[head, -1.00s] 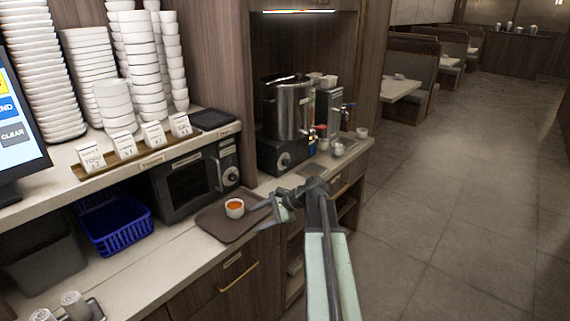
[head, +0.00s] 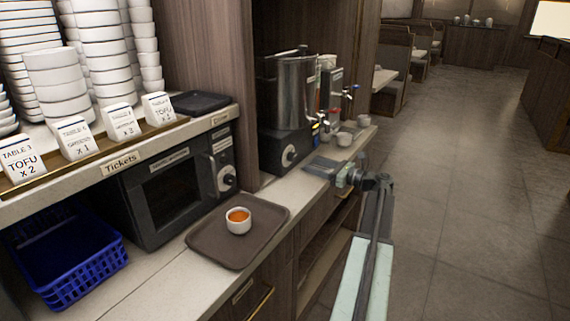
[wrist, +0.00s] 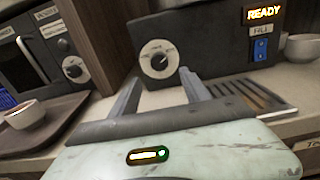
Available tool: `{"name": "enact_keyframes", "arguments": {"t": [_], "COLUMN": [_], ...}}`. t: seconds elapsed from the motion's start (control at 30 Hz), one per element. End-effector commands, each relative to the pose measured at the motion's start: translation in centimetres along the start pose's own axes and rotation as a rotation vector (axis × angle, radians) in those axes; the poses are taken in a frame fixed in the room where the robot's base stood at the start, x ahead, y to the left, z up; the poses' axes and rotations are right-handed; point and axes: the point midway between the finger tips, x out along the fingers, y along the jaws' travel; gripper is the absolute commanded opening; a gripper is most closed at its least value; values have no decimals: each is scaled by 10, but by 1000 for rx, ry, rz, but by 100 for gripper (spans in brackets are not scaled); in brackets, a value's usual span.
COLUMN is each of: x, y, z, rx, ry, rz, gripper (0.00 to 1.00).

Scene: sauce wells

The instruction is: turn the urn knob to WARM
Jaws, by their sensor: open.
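The steel urn (head: 296,95) stands on a black base at the back of the counter. Its round knob (head: 290,155) is on the base's front face. In the wrist view the knob (wrist: 159,59) shows a dark centre on a pale dial; its marks are too small to read. A lit READY sign (wrist: 263,14) and a blue switch (wrist: 260,49) are right of it. My gripper (wrist: 159,78) is open and empty, its two fingers spread below and either side of the knob in that view, apart from it. In the head view my gripper (head: 340,171) is over the counter edge, right of the knob.
A brown tray (head: 265,212) with a white cup of orange sauce (head: 238,220) lies left of my arm. A microwave (head: 172,187) with its own knob stands behind it. A drip grate (wrist: 250,94) lies right of my fingers. White cups (head: 345,138) stand beyond.

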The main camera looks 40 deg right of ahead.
Motion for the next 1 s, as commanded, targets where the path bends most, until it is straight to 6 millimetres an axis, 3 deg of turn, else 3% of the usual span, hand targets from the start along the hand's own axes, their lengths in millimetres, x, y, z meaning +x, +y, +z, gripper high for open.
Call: {"name": "enact_keyframes", "arguments": {"t": [0.17,0.5,0.6,0.9,0.93,1.0], "x": [5,65,76,81,81,81], "y": [0,1,1,2,2,2], "z": [1,1,1,1,1,1], "rx": [4,1,1,0,0,0], "ry": [-3,-2,-1,-1,-1,-1], "rz": [1,6,4,4,4,4], "gripper": [55,55,55,55,52,33]}}
